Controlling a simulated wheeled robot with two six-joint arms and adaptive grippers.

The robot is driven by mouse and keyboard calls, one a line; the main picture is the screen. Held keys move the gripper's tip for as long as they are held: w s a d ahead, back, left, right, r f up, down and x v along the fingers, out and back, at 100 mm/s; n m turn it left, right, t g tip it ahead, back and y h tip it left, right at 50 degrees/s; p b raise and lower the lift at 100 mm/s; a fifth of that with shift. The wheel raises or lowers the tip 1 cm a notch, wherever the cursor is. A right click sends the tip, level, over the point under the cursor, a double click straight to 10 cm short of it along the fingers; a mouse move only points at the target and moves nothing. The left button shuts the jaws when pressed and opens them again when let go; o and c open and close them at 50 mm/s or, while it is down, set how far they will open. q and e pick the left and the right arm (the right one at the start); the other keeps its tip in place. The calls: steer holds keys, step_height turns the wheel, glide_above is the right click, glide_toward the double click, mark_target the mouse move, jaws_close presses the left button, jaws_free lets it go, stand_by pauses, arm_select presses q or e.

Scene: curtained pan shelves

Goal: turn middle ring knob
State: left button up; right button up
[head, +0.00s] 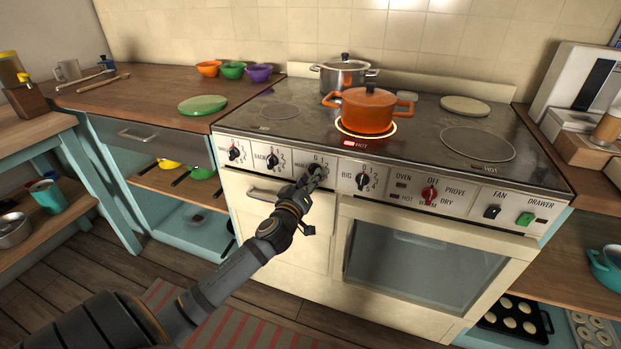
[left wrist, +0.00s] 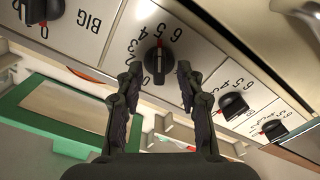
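The black middle ring knob (left wrist: 155,66) is on the cooker's cream front panel, with a scale of numbers around it. In the head view the knob (head: 319,171) is partly hidden behind my left gripper (head: 311,177). In the left wrist view my left gripper (left wrist: 158,76) is open, with one finger on each side of the knob. Whether the fingers touch it, I cannot tell. An orange lidded pot (head: 367,112) stands on a ring that glows orange, with a lit HOT sign (head: 354,143) in front. My right gripper is not in view.
Neighbouring knobs are BACK (head: 272,160) on the left and BIG (head: 363,181) on the right; a red oven knob (head: 430,193) is farther right. A steel pot (head: 343,75) stands behind the orange pot.

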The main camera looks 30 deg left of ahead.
arm_select(q)
steer(key=shift+s+d, duration=0.1)
steer(key=shift+s, duration=0.25)
steer(key=v, duration=0.6)
stand_by(0.4)
stand_by(0.3)
